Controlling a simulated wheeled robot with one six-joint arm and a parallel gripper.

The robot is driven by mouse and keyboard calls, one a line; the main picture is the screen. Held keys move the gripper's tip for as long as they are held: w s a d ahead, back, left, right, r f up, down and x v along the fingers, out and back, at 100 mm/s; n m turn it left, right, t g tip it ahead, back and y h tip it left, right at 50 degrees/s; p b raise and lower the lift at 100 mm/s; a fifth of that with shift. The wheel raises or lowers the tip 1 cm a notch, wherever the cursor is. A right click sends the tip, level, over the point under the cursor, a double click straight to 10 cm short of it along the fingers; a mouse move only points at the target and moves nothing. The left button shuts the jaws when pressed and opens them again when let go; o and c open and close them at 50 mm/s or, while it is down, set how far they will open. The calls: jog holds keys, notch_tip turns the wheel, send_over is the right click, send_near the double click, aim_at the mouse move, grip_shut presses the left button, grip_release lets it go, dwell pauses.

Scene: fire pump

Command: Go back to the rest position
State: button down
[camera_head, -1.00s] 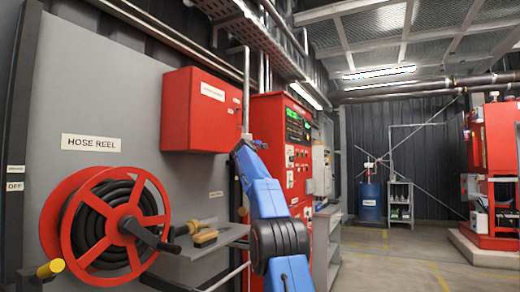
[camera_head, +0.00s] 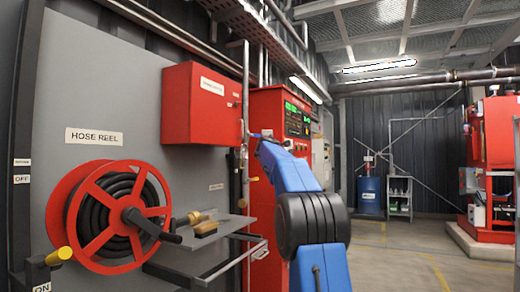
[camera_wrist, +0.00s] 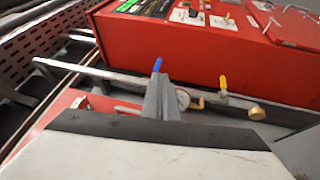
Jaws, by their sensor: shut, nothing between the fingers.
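My gripper (camera_wrist: 163,97) shows in the wrist view as a narrow grey pair of fingers pressed together, with nothing held between them. A blue-tipped lever (camera_wrist: 157,65) shows just beyond the fingertips; I cannot tell whether they touch it. In the head view my blue arm reaches up and away toward the wall pipe, and the fingers are too small there to make out.
A red control cabinet (camera_head: 278,105) stands beyond my arm. A red wall box (camera_head: 202,104), a hose reel (camera_head: 115,215) and a shelf (camera_head: 210,234) with a brass nozzle are on the left. A blue drum (camera_head: 370,195) stands far back. The floor to the right is open.

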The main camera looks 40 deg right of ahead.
jog(key=shift+s+f, duration=0.1)
jog(key=s+a+f+m+g+y, duration=0.5)
jog(key=s+a+f+m, duration=0.2)
jog(key=s+a+f, duration=1.55)
jog(key=s+a+f+m+g+y, duration=0.1)
jog(key=s+a+f+g+y, duration=0.1)
jog(key=s+a+f, duration=0.6)
jog(key=s+a+f+m+g+y, duration=0.1)
jog(key=s+a+f+g+y, duration=0.1)
jog(key=s+a+f, duration=0.6)
jog(key=s+a+f+m+g+y, duration=0.1)
jog(key=s+a+f+y, duration=0.2)
jog(key=s+a+f, duration=0.5)
jog(key=s+f, duration=1)
jog(key=f, duration=0.1)
jog(key=shift+a+g+y, duration=0.3)
jog(key=shift+a+g, duration=0.05)
jog(key=shift+g, duration=0.05)
jog(key=shift+w, duration=0.1)
